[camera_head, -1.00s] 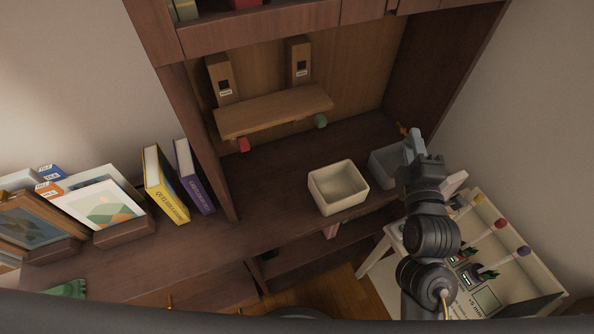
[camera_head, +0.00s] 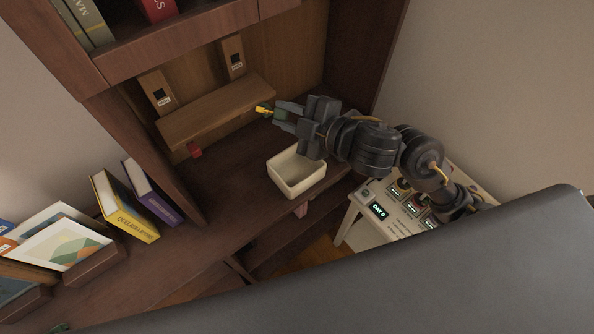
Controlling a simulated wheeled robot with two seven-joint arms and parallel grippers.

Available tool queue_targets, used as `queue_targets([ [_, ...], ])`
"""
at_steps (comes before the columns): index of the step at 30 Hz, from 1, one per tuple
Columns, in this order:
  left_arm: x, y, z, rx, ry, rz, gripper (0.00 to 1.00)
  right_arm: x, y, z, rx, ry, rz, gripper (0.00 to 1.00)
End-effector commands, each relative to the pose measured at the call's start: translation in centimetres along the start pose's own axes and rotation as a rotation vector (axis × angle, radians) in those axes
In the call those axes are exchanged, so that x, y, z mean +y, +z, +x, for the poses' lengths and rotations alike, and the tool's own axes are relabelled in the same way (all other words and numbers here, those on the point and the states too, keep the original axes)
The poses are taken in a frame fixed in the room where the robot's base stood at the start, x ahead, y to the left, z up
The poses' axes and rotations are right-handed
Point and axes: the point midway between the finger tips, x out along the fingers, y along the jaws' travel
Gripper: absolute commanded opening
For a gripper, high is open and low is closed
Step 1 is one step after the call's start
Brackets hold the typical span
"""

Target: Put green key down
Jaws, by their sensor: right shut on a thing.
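My right gripper (camera_head: 283,115) reaches in from the right and is shut at the right end of the wooden ledge (camera_head: 215,113) in the cabinet niche. A small piece with a yellow tip (camera_head: 263,110) sticks out past its fingertips, with green between the fingers. It looks like the green key, mostly covered by the fingers. I cannot tell whether its tip touches the ledge. A red block (camera_head: 194,151) sits at the ledge's lower left. My left gripper is not in view.
A cream open box (camera_head: 297,174) stands on the dark desk below my right gripper. A yellow book (camera_head: 124,210) and a purple book (camera_head: 152,193) stand left. A white panel with a display (camera_head: 378,210) is at right, partly behind my arm. Desk between books and box is clear.

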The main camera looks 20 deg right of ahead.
Motion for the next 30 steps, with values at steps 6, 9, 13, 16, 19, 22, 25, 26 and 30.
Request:
queue_targets([
  [6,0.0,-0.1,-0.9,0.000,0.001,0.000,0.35,-1.8,-1.5,0.1,0.042,-0.166,0.156,0.00],
  [9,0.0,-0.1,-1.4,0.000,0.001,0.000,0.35,-3.1,-1.9,0.0,0.049,-0.252,0.244,0.00],
  [13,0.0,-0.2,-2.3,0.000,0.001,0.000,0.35,-5.8,-2.0,-0.7,0.040,-0.406,0.412,0.00],
  [16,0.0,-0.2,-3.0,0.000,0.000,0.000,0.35,-8.5,-0.8,-2.0,0.011,-0.514,0.557,0.00],
  [19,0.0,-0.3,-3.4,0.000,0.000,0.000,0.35,-9.9,0.4,-3.1,-0.012,-0.558,0.639,0.00],
  [22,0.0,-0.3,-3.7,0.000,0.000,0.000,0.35,-10.8,1.5,-4.0,-0.030,-0.577,0.694,0.00],
  [25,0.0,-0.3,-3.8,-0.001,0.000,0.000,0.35,-11.3,2.3,-4.6,-0.041,-0.584,0.728,0.00],
  [26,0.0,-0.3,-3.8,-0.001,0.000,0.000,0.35,-11.4,2.4,-4.7,-0.043,-0.584,0.734,0.00],
  [30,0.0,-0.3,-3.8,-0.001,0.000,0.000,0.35,-11.5,2.7,-4.8,-0.046,-0.584,0.743,0.00],
])
